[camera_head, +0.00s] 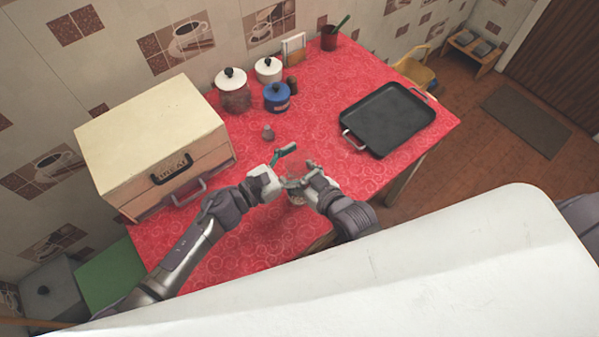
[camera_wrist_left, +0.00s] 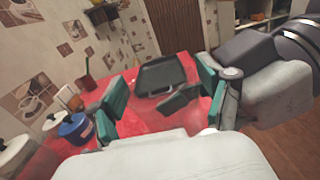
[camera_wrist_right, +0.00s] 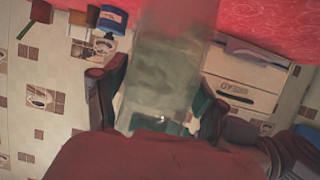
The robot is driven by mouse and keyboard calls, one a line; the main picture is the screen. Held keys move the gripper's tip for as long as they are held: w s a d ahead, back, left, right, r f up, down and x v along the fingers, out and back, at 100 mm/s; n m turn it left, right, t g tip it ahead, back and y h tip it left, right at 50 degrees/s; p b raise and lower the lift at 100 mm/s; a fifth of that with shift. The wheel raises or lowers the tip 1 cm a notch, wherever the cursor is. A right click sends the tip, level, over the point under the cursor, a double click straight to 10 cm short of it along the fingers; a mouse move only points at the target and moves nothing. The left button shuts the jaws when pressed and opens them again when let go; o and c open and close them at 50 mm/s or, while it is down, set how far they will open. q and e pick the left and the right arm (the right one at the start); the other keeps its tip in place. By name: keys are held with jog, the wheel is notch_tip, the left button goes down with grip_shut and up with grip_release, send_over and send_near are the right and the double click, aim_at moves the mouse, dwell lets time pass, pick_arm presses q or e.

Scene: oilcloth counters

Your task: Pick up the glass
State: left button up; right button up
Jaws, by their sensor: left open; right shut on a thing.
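The glass (camera_wrist_right: 165,75) is a clear, see-through tumbler that fills the middle of the right wrist view. It also shows faintly in the head view (camera_head: 296,196), low between my two hands and partly hidden by them. My right gripper (camera_wrist_right: 160,105) is shut on the glass, with a finger on each side of it.
On the red counter (camera_head: 240,240), a wooden bread box (camera_head: 150,130) stands left and a black griddle pan (camera_head: 388,118) right. The front left counter is clear.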

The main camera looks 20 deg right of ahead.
pick_arm(q)
jog(key=c, duration=1.4)
notch_tip(320, 180, up, 10)
pick_arm(e)
jog(key=o, duration=1.4)
jog(key=v, duration=1.2)
